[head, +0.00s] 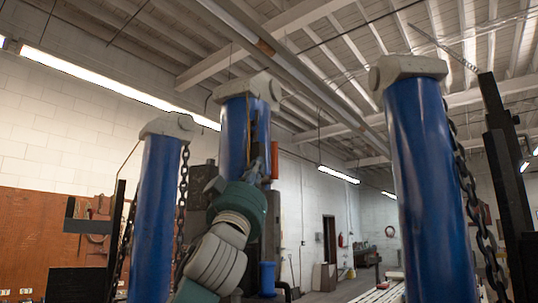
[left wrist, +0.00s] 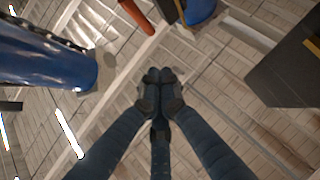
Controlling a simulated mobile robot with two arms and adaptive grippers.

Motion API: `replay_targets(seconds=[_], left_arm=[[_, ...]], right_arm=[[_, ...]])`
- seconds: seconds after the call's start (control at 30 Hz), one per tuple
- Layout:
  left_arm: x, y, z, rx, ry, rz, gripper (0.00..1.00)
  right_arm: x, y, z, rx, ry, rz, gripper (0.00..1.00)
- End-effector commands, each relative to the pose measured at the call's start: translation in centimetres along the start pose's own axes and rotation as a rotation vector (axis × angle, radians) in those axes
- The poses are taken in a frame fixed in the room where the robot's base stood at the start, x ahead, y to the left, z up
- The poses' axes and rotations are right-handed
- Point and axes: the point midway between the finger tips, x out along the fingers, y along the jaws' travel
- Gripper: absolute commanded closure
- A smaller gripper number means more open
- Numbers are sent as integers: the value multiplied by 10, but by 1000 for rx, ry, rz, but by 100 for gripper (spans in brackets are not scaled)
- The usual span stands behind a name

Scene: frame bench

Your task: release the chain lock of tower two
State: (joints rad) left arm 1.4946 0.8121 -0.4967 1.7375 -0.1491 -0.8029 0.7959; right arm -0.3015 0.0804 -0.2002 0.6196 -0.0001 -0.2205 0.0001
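Three blue towers with pale grey caps stand in the head view: a left one (head: 152,220), a middle one (head: 233,135) and a right one (head: 420,180). No number shows on them, so I cannot tell which is tower two. Dark chains hang beside the left tower (head: 183,190) and the right tower (head: 466,185). No lock is clearly visible. My left gripper (left wrist: 160,76) is shut with its fingertips together and nothing visible between them. In the head view my left arm covers the lower middle tower. My right gripper is not in view.
A blue tower end (left wrist: 60,60) is at the left of the left wrist view, and an orange-red bar (left wrist: 137,16) is near its top. A dark panel (left wrist: 285,75) is at right. Dark upright posts stand beside the towers. Open room lies between the middle and right towers.

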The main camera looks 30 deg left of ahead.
Motion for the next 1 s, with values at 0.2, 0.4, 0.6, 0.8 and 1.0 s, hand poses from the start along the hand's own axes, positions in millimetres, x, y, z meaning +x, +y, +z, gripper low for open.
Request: replay_targets(seconds=[0.2,0.4,0.6,0.8,1.0], left_arm=[[26,0,-4,0,-3,-1,100],[71,0,-6,2,-4,-2,100],[110,0,-2,3,-4,-1,100],[125,0,22,1,-4,-1,100],[128,0,29,1,-2,-1,100]], right_arm=[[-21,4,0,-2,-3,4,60],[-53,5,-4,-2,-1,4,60],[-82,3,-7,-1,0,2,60],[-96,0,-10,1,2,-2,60],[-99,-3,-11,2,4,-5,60]])
